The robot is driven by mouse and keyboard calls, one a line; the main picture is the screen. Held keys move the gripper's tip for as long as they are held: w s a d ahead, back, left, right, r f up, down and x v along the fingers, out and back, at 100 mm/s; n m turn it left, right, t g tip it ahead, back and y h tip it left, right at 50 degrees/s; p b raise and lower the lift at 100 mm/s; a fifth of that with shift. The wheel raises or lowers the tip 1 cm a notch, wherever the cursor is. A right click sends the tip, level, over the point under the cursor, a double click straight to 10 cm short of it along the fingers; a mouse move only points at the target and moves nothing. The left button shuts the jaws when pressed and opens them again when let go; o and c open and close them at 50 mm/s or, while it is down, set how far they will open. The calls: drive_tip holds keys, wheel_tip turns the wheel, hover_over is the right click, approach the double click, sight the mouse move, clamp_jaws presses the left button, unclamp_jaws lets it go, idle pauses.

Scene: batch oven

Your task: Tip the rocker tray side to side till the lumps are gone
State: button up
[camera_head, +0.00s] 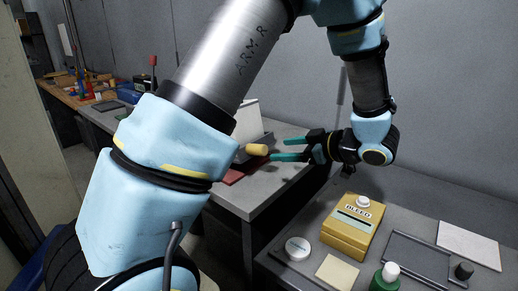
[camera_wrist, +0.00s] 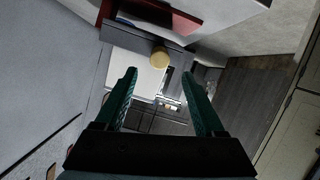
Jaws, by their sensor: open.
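A yellow cylindrical knob (camera_head: 257,149) sticks out toward my gripper, in front of a dark grey box-like part (camera_head: 262,139) on the grey bench; this may be the rocker tray. My arm partly hides it, and its contents and any lumps cannot be seen. My gripper (camera_head: 279,149) is open, its teal fingers pointing left at the knob with a small gap. In the wrist view the knob (camera_wrist: 160,57) lies just beyond and between the fingertips (camera_wrist: 160,73), and nothing is held.
A red mat or base (camera_head: 240,170) lies under the grey part; a white panel (camera_head: 247,118) stands behind. The front table carries a yellow labelled box (camera_head: 349,229), a white round tub (camera_head: 298,248), a green bottle (camera_head: 386,277) and a grey tray (camera_head: 415,261). A cluttered bench (camera_head: 62,92) stands far left.

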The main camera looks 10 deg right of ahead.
sight(265, 151)
drive_tip(key=p+x, duration=0.2)
drive_tip(key=x, duration=0.7)
clamp_jaws()
idle(0.4)
idle(0.9)
